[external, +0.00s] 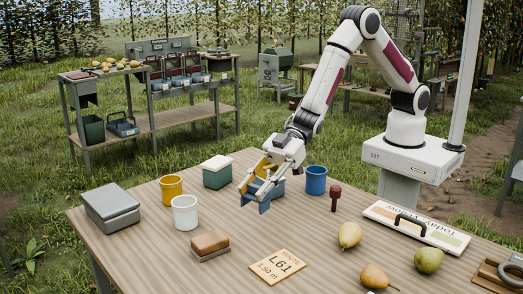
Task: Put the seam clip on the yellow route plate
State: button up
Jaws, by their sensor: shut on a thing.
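The yellow route plate (277,267) lies flat at the front middle of the wooden table, with "ROUTE L61" printed on it and nothing on top. My gripper (256,200) is above the middle of the table, behind the plate and a little to its left in the picture, pointing down and left. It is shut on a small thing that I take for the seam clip. The clip's outline is hard to make out among the fingers and the blue and yellow shapes around them.
A brown-topped block (210,243) lies left of the plate. White (185,214), yellow (171,188) and blue (316,181) cups, a grey case (112,206) and a green box (217,174) stand farther back. Pears (349,235) and a handled sign board (416,228) are at right.

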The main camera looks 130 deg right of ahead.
jog(key=w+a+r+n+y, duration=0.1)
jog(key=w+a+n+y, duration=0.1)
jog(key=a, duration=1)
jog(key=shift+w+g+y, duration=0.4)
jog(key=shift+w+y, duration=0.1)
jog(key=shift+w, duration=0.45)
send_over(278, 266)
notch_tip(278, 266, down, 6)
jog(key=shift+f, duration=0.15)
jog(key=shift+f, duration=1.8)
jog(key=shift+f, duration=0.1)
